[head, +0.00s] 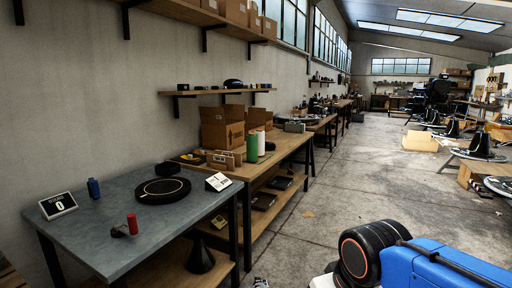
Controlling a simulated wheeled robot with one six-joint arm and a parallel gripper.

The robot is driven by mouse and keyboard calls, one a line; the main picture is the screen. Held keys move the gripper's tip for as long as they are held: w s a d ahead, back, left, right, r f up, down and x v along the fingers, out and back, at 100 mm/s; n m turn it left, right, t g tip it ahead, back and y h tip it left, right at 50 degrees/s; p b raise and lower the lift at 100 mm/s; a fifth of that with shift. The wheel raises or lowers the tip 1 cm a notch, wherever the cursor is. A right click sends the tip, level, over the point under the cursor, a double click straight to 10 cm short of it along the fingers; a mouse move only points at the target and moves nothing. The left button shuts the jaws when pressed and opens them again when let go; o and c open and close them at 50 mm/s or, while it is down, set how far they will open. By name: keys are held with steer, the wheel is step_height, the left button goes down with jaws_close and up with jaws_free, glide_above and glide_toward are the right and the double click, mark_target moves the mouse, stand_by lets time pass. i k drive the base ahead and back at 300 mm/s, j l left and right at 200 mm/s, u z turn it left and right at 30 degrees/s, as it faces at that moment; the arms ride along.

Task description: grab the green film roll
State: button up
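A green cylinder (252,147), which looks like the green film roll, stands upright on the wooden workbench (285,147) along the left wall. A white cylinder (261,143) is right beside it. My gripper is not in view. Only a blue and black part of my arm shows at the lower right, well apart from the bench.
A grey table (100,236) stands nearer, with a blue cylinder (94,188), a red cylinder (132,224), a black disc (163,190) and a small display (58,205). Cardboard boxes (222,130) stand behind the green roll. The concrete floor (345,180) right of the benches is mostly clear.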

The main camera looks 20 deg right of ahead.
mark_target(252, 139)
steer(key=i+l+u, duration=0.1)
steer(key=i+l, duration=0.6)
steer(key=i, duration=0.2)
steer(key=i+l+u, duration=0.1)
steer(key=i+l, duration=0.7)
steer(key=i, duration=0.1)
